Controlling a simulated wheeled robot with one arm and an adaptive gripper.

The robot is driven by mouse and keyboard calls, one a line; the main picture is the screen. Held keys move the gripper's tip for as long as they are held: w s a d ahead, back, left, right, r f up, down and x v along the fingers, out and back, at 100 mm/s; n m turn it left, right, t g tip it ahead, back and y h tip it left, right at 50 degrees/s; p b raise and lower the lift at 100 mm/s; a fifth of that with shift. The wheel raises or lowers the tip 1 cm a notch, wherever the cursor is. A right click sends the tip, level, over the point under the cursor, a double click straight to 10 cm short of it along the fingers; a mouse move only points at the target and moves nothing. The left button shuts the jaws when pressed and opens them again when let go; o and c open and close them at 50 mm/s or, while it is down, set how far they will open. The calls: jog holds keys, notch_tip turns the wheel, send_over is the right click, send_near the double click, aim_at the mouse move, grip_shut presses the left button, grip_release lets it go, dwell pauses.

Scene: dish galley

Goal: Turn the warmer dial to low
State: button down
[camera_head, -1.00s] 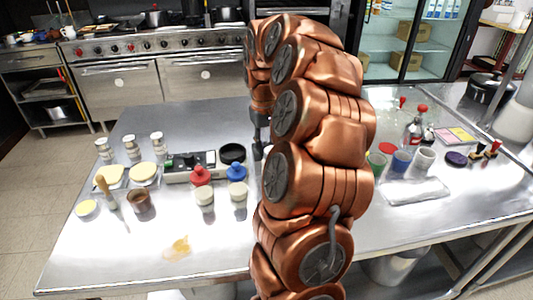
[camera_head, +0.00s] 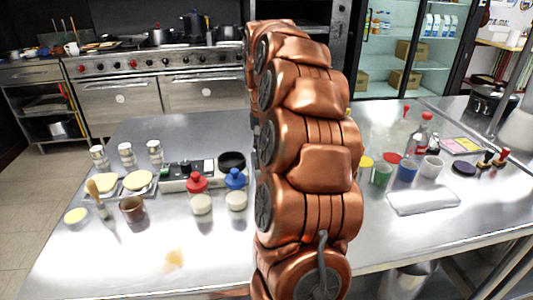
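A low grey box with a dark top and small knob-like parts (camera_head: 175,184) stands on the steel table, left of my arm; it looks like the warmer. Its dial and setting are too small to read. A black round dish (camera_head: 232,159) is at its right end. A red-capped bottle (camera_head: 201,204) and a blue-capped bottle (camera_head: 236,200) stand in front of its right part. My copper arm rises through the middle of the view. My gripper is hidden behind it, so its fingers and their distance from the box cannot be seen.
On the steel table (camera_head: 110,262), plates with pale rounds (camera_head: 139,181), a brush (camera_head: 97,197) and a brown cup (camera_head: 132,209) stand left. The front left is mostly clear, with an orange smear (camera_head: 174,260).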

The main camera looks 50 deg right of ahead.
dwell(0.3)
jog(key=c, duration=0.8)
grip_release()
jog(key=shift+c, duration=0.2)
jog(key=shift+w+a+r, duration=0.1)
jog(key=shift+r, duration=1.8)
jog(key=shift+w+r, duration=0.1)
jog(key=shift+r, duration=1.75)
